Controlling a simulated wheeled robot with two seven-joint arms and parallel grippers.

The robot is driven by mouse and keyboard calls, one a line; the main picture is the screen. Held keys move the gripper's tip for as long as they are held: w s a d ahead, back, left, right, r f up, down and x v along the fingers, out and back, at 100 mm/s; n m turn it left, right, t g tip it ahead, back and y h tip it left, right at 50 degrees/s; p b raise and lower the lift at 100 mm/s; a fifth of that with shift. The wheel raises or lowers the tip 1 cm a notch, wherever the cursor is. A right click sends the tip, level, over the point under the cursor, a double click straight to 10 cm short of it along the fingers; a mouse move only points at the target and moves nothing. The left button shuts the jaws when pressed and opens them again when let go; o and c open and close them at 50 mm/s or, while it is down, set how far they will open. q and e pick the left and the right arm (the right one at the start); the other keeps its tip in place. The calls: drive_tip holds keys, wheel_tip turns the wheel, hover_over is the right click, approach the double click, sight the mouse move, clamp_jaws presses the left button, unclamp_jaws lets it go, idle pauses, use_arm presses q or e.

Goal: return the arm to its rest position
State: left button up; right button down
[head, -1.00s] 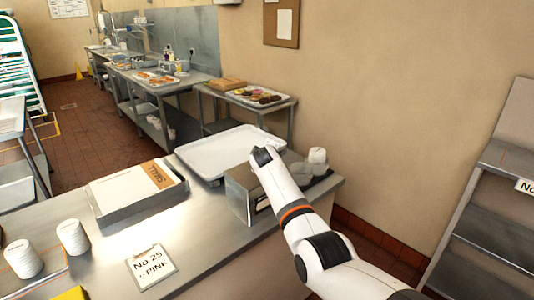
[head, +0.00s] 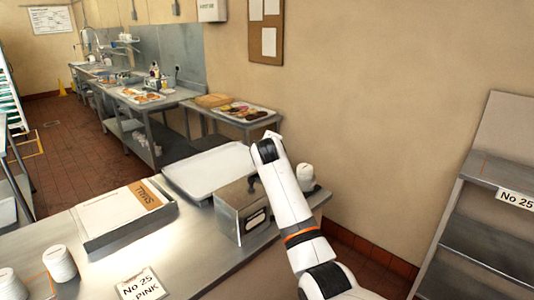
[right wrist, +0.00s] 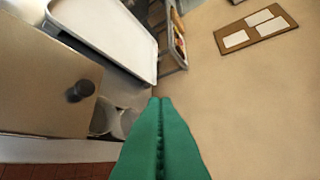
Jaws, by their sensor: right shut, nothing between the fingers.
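My right arm (head: 289,205) comes in from the bottom right in the head view and reaches up beside the metal box on the counter. Its gripper is hidden behind the arm there. In the right wrist view my right gripper (right wrist: 160,103) shows as two green fingers pressed together, with nothing between them. The fingers are in front of the beige wall, just right of the counter's edge. My left gripper is in neither view.
The steel counter (head: 190,262) holds a metal box (head: 232,212), a white tray (head: 205,172), a box marked SMALL (head: 122,208), cup stacks (head: 60,263) and a No 25 PINK card (head: 142,286). A shelf rack (head: 490,215) stands at right. Bare wall and floor lie between.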

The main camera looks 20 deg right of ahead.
drive_tip(key=s+a+f+m+g+y, duration=0.1)
drive_tip(key=s+a+f+m+g, duration=0.15)
drive_tip(key=s+f, duration=0.95)
drive_tip(key=s+a+f+m+g+y, duration=0.15)
drive_tip(key=s+a+f, duration=0.25)
drive_tip(key=s+f, duration=0.8)
drive_tip(key=s+a+f+m+g+y, duration=0.1)
drive_tip(key=s+a+f+g, duration=0.1)
drive_tip(key=s, duration=0.7)
drive_tip(key=s+a+f+m+g+y, duration=0.1)
drive_tip(key=s+a, duration=0.1)
drive_tip(key=s, duration=0.8)
drive_tip(key=s+a+f+g+y, duration=0.1)
drive_tip(key=s+a+f+g, duration=0.15)
drive_tip(key=s, duration=0.65)
wheel_tip(320, 180, down, 26)
drive_tip(key=s+b, duration=0.1)
drive_tip(key=b, duration=0.2)
drive_tip(key=s+d+f+g+b, duration=0.1)
drive_tip(key=s+d+f+b, duration=0.1)
drive_tip(key=s+f, duration=1.4)
wheel_tip(320, 180, down, 4)
drive_tip(key=shift+s+d+r+h, duration=0.2)
drive_tip(key=shift+s+d+h, duration=0.15)
drive_tip(key=shift+s+d, duration=0.05)
